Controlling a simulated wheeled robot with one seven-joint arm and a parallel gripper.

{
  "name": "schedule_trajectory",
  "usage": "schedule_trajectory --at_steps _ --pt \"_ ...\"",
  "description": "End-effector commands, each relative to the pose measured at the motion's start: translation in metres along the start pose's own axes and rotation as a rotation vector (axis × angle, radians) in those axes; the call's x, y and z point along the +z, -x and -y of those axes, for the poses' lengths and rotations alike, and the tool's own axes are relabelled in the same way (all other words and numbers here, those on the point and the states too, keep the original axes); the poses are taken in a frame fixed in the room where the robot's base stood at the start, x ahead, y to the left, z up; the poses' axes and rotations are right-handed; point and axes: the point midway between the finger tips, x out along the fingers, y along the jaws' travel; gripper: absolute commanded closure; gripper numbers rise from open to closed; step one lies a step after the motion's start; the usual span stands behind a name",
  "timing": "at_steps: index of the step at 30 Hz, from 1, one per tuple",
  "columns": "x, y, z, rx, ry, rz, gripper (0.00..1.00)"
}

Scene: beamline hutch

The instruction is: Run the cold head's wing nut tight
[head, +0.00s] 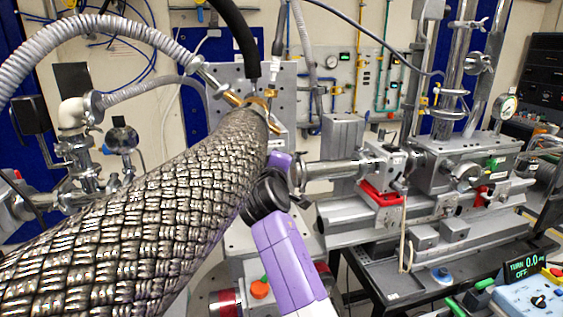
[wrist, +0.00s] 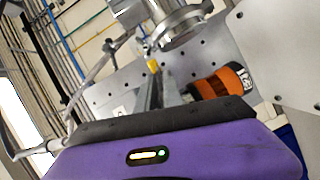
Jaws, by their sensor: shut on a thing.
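In the wrist view my gripper (wrist: 155,76) reaches away from its purple body, with its grey fingers close together. A small yellow, brass-looking piece, which I take for the wing nut (wrist: 153,65), shows at the fingertips, and the fingers are shut on it. The round metal flange of what looks like the cold head (wrist: 182,28) is just above and beyond it. How far the nut is turned cannot be seen. In the head view my purple arm rises behind the thick braided hose, which hides my fingers and the nut.
The braided hose (head: 150,215) fills the left and middle of the head view. An orange-and-black knob (wrist: 222,82) sits right of my fingers. The beamline bench (head: 385,262) stands at right. A display (head: 527,269) at lower right reads TURN 0.0 and OFF.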

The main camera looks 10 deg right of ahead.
Motion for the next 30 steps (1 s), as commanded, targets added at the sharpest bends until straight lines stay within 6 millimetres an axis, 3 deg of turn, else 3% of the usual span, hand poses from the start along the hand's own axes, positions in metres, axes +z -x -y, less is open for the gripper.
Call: schedule_trajectory --at_steps 9,10,12,30 --pt "0.0009 -0.0002 0.0015 -0.003 0.000 0.002 1.00" --pt "0.0009 -0.0002 0.0015 -0.003 0.000 0.002 0.84" --pt "0.0008 -0.0002 0.0013 -0.002 0.000 0.002 0.75" --pt "-0.0003 0.0000 -0.0033 0.005 -0.002 -0.001 0.75"
